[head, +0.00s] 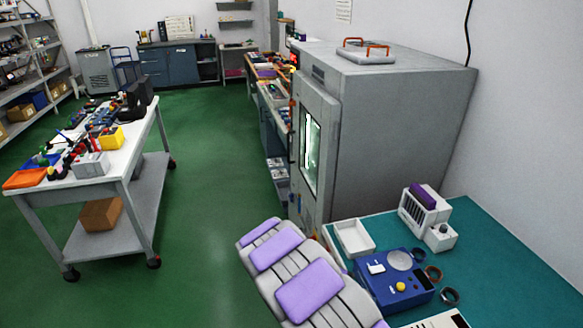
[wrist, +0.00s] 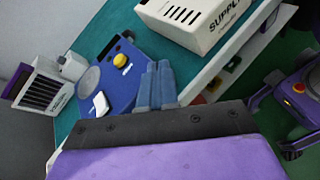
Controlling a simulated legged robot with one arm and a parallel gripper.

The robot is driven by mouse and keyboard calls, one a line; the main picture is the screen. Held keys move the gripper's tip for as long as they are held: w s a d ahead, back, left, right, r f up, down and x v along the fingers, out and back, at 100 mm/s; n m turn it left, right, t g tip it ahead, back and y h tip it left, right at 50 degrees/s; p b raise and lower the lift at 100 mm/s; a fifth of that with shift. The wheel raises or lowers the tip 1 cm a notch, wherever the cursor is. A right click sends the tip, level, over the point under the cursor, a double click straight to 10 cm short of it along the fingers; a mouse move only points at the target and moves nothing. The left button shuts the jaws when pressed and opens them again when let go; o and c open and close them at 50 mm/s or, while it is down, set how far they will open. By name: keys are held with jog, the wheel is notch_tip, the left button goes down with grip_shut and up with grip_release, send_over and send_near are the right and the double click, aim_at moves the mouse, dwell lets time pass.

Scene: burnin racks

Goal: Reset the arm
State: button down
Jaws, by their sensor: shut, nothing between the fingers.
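My gripper (wrist: 156,72) shows in the wrist view, with its two blue-grey fingers side by side and shut, nothing held between them. Its dark mount and purple housing fill the bottom of that view. The fingers overlap the edge of a blue device (wrist: 120,92) with a yellow knob on the teal bench; I cannot tell whether they touch it. The same blue device (head: 382,291) shows in the head view. My gripper is not seen in the head view, where purple and grey parts of my body fill the lower middle.
On the teal bench (head: 510,265) stand a white tray (head: 354,238), a white slotted unit (head: 422,210) and dark rings (head: 450,296). A white supply box (wrist: 205,22) is near the fingers. A grey chamber (head: 400,120) stands behind. Green floor is clear left, before a white cart (head: 125,150).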

jog(key=s+d+r+m+g+y, duration=0.1)
jog(key=s+d+r+m+y, duration=0.2)
jog(key=s+r, duration=0.35)
jog(key=s+d+r+m+g+y, duration=0.1)
jog(key=s+r+m+y, duration=0.25)
jog(key=s+r, duration=0.3)
jog(key=s+a+r+m+t+y, duration=0.1)
jog(key=s+a+r+m+y, duration=0.1)
jog(key=s, duration=0.6)
jog(key=s+a+r+m+t+y, duration=0.1)
jog(key=s+a+r+m+y, duration=0.1)
jog(key=s+a+y, duration=0.3)
jog(key=shift+s+a+r+m+t, duration=0.15)
jog(key=shift+s+a+m+t, duration=0.3)
jog(key=shift+s+a, duration=1.15)
jog(key=shift+s+d, duration=0.3)
